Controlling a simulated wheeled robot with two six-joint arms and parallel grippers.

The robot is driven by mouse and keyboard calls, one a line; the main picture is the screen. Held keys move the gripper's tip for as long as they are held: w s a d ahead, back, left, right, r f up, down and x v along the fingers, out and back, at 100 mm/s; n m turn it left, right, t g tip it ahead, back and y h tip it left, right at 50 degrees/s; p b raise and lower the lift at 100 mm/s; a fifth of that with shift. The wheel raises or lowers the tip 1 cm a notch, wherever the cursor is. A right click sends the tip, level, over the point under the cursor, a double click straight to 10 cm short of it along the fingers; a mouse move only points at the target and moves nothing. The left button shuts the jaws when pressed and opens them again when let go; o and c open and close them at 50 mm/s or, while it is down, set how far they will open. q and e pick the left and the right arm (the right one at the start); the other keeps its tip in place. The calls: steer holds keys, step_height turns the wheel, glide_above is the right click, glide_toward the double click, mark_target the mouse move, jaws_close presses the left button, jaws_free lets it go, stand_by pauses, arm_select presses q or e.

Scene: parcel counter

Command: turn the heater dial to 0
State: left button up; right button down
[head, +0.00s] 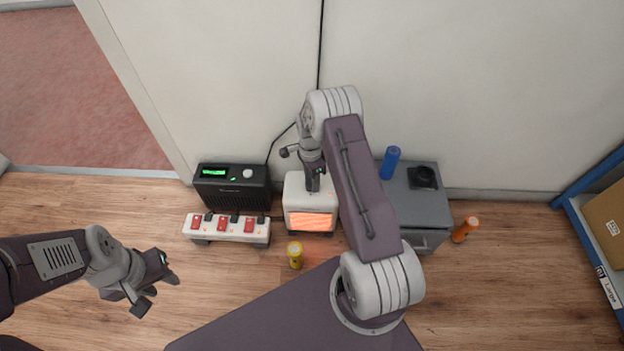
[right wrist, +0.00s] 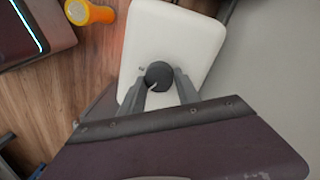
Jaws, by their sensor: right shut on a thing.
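The heater (head: 312,219) is a small white box with a glowing orange front, standing on the floor near the wall in the head view. Its white top (right wrist: 176,45) fills the middle of the right wrist view. The dark round dial (right wrist: 158,75) with a pale pointer line sits on that top. My right gripper (right wrist: 160,80) is shut on the dial, one finger on each side. In the head view the right gripper (head: 313,184) reaches down over the heater top and hides the dial. My left gripper (head: 158,284) is open and empty, low over the floor at left.
A power strip with red switches (head: 227,228) and a black radio (head: 232,186) stand left of the heater. A yellow flashlight (head: 295,255) stands in front. A grey cabinet (head: 427,208) with a blue can (head: 390,162) is right; an orange flashlight (head: 465,229) stands beyond it.

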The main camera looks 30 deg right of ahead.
steer(key=n+p, duration=0.3)
steer(key=shift+r, duration=0.25)
steer(key=shift+n+p, duration=0.85)
steer(key=shift+n, duration=0.05)
steer(key=n+p, duration=0.2)
steer(key=n, duration=0.1)
steer(key=shift+w+a+f+n+h, duration=0.1)
steer(key=shift+n+h, duration=0.2)
steer(key=n+p, duration=0.2)
steer(key=n, duration=0.1)
steer(key=shift+a+n, duration=0.1)
steer(key=shift+n, duration=0.2)
steer(key=n+p, duration=0.2)
steer(key=n, duration=0.3)
steer(key=shift+t, duration=0.3)
steer(key=n, duration=0.3)
steer(key=n+p, duration=0.1)
steer(key=n, duration=0.2)
steer(key=shift+a+f, duration=0.15)
steer(key=shift+n, duration=0.3)
